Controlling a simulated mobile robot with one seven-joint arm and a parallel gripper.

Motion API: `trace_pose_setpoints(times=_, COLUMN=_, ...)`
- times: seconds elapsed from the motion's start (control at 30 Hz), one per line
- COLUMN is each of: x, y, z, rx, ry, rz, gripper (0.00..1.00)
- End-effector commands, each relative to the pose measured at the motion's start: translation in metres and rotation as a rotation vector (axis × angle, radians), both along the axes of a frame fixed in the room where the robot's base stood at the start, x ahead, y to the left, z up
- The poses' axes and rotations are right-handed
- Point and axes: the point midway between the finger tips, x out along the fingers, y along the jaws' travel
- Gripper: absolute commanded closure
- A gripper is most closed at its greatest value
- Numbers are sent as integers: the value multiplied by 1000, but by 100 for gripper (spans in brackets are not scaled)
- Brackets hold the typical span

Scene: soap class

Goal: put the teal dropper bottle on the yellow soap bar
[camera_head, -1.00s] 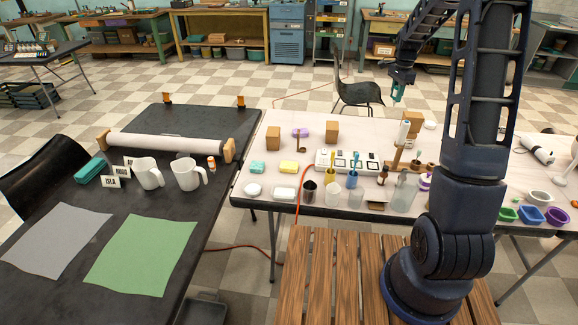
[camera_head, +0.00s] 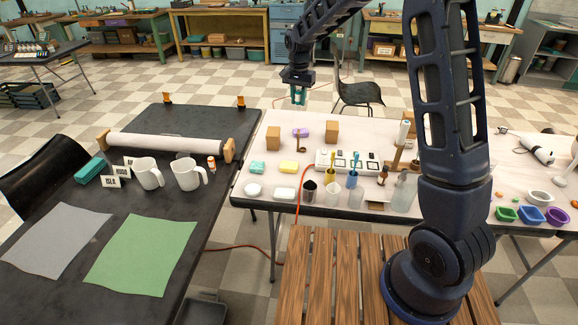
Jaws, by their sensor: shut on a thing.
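The yellow soap bar (camera_head: 289,167) lies flat on the white table, between a teal soap bar (camera_head: 257,167) on its left and a white power strip on its right. Its top looks bare. My gripper (camera_head: 298,97) is raised high, showing above the table's back edge and a little right of the yellow bar in the picture. It points down and is shut on a small teal thing, which I take to be the teal dropper bottle (camera_head: 299,99). The bottle's details are too small to tell, and the fingers partly cover it.
A purple soap bar (camera_head: 301,132) lies behind the yellow one, between two brown blocks (camera_head: 332,132). A power strip (camera_head: 347,160) lies to the right.

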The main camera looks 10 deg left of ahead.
Motion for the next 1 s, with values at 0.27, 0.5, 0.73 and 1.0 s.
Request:
trace_pose_setpoints(times=0.27, x=-22, y=32, z=-13, rx=-3, ry=3, rz=88, gripper=96)
trace_pose_setpoints(times=0.5, x=-22, y=32, z=-45, rx=-1, ry=2, rz=87, gripper=96)
trace_pose_setpoints(times=0.73, x=-22, y=32, z=-77, rx=-2, ry=3, rz=87, gripper=96)
trace_pose_setpoints(times=1.0, x=-22, y=32, z=-135, rx=-3, ry=3, rz=86, gripper=96)
